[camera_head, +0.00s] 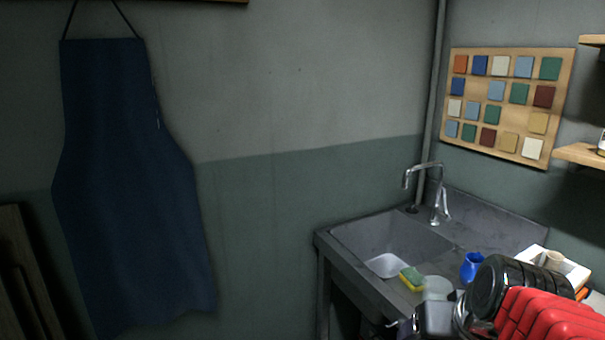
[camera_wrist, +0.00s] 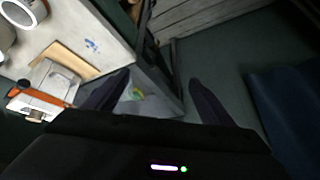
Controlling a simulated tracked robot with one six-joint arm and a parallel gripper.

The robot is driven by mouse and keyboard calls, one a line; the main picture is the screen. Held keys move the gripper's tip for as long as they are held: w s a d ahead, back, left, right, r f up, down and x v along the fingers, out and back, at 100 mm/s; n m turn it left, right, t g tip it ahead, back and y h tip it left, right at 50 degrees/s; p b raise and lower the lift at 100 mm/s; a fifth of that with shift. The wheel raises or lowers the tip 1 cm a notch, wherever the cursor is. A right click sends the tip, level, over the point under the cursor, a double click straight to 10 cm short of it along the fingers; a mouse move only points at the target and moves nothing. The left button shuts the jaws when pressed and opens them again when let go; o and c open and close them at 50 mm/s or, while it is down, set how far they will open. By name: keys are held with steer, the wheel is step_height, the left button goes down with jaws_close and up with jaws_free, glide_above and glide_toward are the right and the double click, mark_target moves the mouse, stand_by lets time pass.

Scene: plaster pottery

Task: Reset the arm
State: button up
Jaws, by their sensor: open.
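My gripper (camera_wrist: 150,98) shows in the wrist view as two dark fingers spread well apart, with nothing held between them. Past the gap there is a pale surface with a small green and yellow spot, too blurred to name surely. In the head view, part of my arm fills the lower right corner, in red and black. It covers part of the sink counter. My fingertips cannot be made out there.
A grey sink (camera_head: 375,238) with a tap (camera_head: 438,200) stands at the right, with a sponge (camera_head: 411,278) and a blue cup (camera_head: 471,267). A blue apron (camera_head: 130,190) hangs at left. A tile board (camera_head: 508,105) and shelves are at upper right.

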steer(key=s+a+f+n, duration=0.1)
steer(key=s+a+f, duration=0.1)
steer(key=s+a, duration=0.5)
steer(key=shift+s+a+f+n+g, duration=0.3)
steer(key=shift+s+a+n, duration=0.1)
steer(key=shift+s, duration=0.35)
